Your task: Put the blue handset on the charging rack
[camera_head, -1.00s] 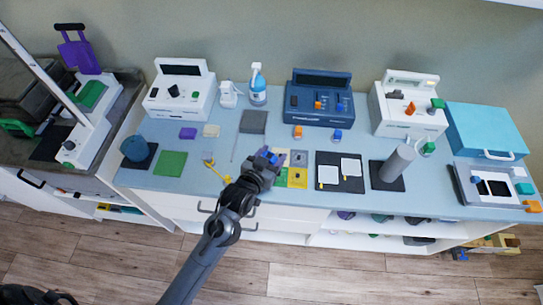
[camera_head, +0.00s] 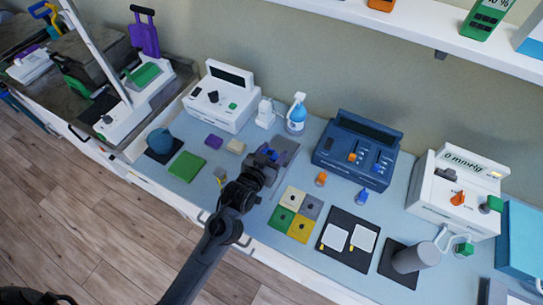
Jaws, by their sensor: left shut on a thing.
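My left gripper (camera_head: 266,162) is over the blue counter, at the near side of a dark grey pad (camera_head: 287,147). It is shut on a small blue thing (camera_head: 272,154), which looks like the blue handset. The fingers hide most of it, and I cannot tell if it touches the pad. I cannot make out a charging rack for certain. A green device with a display (camera_head: 487,17) and an orange one (camera_head: 381,4) stand on the white wall shelf (camera_head: 430,38). My right gripper is not in view.
A white console (camera_head: 222,98), a spray bottle (camera_head: 297,115) and a dark blue console (camera_head: 355,150) stand along the back. Coloured tiles (camera_head: 296,213), a black mat with white pads (camera_head: 346,241) and a grey cylinder (camera_head: 415,256) lie to the right.

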